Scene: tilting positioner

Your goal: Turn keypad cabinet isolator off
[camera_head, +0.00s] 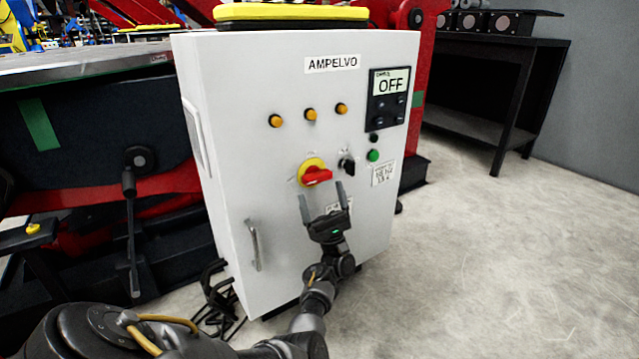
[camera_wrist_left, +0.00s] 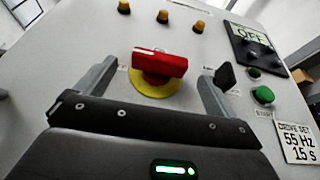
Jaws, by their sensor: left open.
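The white keypad cabinet (camera_head: 280,150) stands ahead, labelled AMPELVO. Its isolator is a red handle (camera_head: 317,177) on a yellow round plate (camera_head: 309,165). In the left wrist view the red isolator handle (camera_wrist_left: 159,63) lies roughly crosswise on its yellow plate (camera_wrist_left: 153,88). The keypad display (camera_head: 390,85) reads OFF. My left gripper (camera_head: 322,199) is open and empty, just below the isolator. In the wrist view its fingers (camera_wrist_left: 154,84) stand to either side of the isolator plate, apart from the handle. My right gripper is not in view.
A black selector knob (camera_head: 347,166) and a green button (camera_head: 373,155) sit right of the isolator. Orange lamps (camera_head: 310,114) are above. A door handle (camera_head: 252,245) is at lower left. A dark bench (camera_head: 490,110) stands behind; the right floor is clear.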

